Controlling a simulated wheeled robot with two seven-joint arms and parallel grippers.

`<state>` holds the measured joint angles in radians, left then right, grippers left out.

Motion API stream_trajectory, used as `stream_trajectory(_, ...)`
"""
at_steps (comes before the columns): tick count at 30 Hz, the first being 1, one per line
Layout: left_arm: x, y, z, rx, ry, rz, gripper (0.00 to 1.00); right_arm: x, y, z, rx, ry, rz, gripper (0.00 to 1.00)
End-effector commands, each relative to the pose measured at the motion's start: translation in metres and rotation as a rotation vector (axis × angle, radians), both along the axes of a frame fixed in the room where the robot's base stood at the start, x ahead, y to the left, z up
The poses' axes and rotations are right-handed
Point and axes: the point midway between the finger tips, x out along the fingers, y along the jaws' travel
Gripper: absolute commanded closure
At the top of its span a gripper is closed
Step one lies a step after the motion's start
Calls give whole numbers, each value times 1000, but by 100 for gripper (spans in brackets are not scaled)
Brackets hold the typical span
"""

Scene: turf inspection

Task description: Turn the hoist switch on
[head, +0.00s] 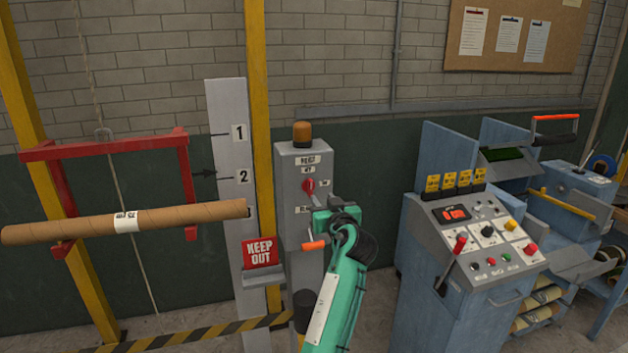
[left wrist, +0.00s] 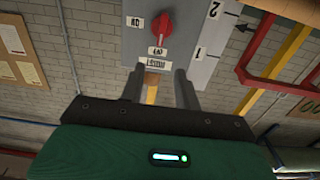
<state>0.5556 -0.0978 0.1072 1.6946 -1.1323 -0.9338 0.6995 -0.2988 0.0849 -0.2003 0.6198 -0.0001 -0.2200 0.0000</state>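The hoist switch is a red rotary knob (head: 309,186) on the front of a grey control box (head: 295,238) with small labels around it. In the left wrist view, which is upside down, the red knob (left wrist: 160,28) stands out from the panel, its grip roughly vertical. One label lies beyond its lower end and another at its left; their words are hard to read. My left gripper (head: 322,202) is just in front of the box, slightly below and right of the knob. In the left wrist view its two fingers (left wrist: 159,75) are apart, with nothing between them. My right gripper is not in view.
An orange beacon (head: 302,133) tops the box. Left of it stand a grey numbered post (head: 229,150), a red KEEP OUT sign (head: 260,252) and a cardboard roll (head: 170,217) on a red frame. A blue console (head: 440,270) stands to the right.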

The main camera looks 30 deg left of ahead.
Motion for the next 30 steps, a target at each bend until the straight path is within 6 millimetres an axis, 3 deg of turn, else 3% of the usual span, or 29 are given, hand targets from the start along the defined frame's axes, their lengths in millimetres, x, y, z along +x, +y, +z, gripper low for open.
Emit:
stream_trajectory(3, 16, 21, 7, 4, 3, 2, 67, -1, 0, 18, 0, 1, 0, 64)
stream_trajectory(14, 59, 70, 4, 2, 4, 0, 67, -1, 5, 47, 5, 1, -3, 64)
stream_trajectory(21, 72, 85, 2, 0, 1, -1, 67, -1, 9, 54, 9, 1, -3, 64)
stream_trajectory(30, 75, 88, 0, 0, 1, -1, 67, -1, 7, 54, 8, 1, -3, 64)
